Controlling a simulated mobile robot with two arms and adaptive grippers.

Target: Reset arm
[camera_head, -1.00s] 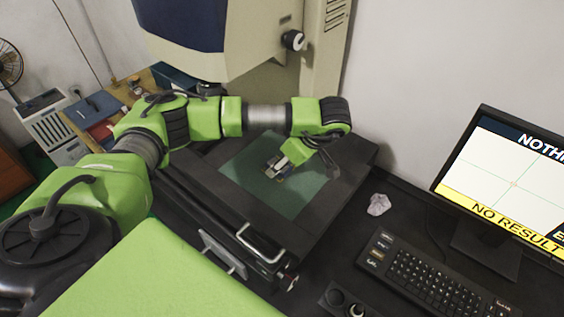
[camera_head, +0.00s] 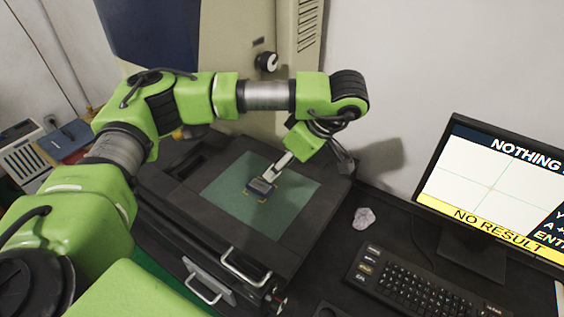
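My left arm comes in from the left and reaches across to the machine's stage. My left gripper (camera_head: 262,187) is at the end of the wrist and points down and left, over the green plate (camera_head: 225,190). It looks small and dark at the tip, and I cannot tell whether its fingers are open or shut. I cannot make out a ring in or under it, nor whether it touches the plate. My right gripper is not in view.
The machine's dark stage (camera_head: 175,205) has metal handles (camera_head: 245,268) at its front. A beige machine column (camera_head: 265,30) stands behind my arm. At right are a monitor (camera_head: 490,195) reading "NO RESULT", a keyboard (camera_head: 425,285) and a crumpled pale lump (camera_head: 364,218).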

